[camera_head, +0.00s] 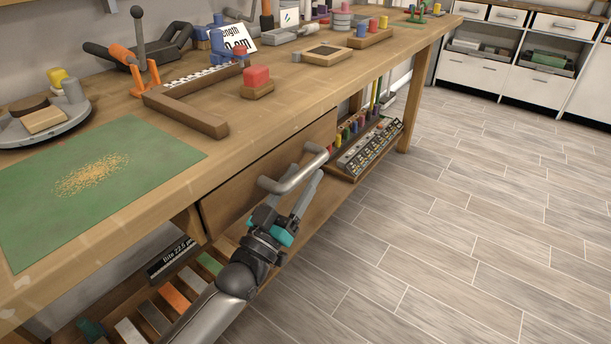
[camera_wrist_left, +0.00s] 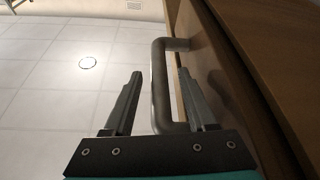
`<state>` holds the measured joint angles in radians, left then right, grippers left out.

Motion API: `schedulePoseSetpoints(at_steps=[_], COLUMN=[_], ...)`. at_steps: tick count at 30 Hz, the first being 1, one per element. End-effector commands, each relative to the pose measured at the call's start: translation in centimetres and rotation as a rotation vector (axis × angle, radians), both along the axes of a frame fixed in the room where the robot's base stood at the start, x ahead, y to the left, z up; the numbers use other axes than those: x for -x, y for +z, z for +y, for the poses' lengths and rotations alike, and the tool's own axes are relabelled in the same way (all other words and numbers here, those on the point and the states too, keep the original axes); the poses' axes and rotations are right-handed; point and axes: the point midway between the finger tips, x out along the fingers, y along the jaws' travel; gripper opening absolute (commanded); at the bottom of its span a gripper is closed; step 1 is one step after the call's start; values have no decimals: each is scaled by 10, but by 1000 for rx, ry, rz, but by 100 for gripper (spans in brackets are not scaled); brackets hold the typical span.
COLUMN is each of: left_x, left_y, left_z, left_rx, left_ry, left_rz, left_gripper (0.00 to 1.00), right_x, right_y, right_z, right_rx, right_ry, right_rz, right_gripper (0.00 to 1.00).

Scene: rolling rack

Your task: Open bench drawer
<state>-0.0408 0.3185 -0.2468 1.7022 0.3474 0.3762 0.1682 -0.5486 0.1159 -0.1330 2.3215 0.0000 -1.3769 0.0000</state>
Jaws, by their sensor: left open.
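The bench drawer (camera_head: 262,178) is a brown wooden front under the bench top, and it looks shut. Its grey bar handle (camera_head: 294,173) stands out from the front. My left gripper (camera_head: 295,190) is open at the handle, coming from below in the head view. In the left wrist view, the handle (camera_wrist_left: 157,90) lies between the two open fingers, with a gap to the left finger and a smaller one to the right finger. The drawer front (camera_wrist_left: 215,70) is at the right there. I cannot tell whether a finger touches the handle. My right gripper is not in view.
The wooden bench top (camera_head: 190,190) holds a green mat (camera_head: 95,185), a wooden frame and several tools. A lower shelf holds a tray of coloured items (camera_head: 365,148) right of the drawer. The tiled floor (camera_head: 460,230) in front is clear.

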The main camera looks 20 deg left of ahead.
Motion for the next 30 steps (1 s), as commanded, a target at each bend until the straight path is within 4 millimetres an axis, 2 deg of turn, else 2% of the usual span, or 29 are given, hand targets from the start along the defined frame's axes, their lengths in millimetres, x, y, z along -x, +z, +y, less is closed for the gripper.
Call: schedulePoseSetpoints(at_steps=[6, 16, 30], left_x=[-16, -18, -18], left_y=[6, 7, 7], left_z=[-4, -5, -5], left_rx=[1, 1, 0], left_ry=[0, 0, 1], left_rz=[-1, 1, 1], left_gripper=[57, 57, 5], right_x=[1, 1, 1], right_y=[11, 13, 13], right_z=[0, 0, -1], right_rx=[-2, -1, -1], right_ry=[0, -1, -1], right_rz=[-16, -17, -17], right_gripper=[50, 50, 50])
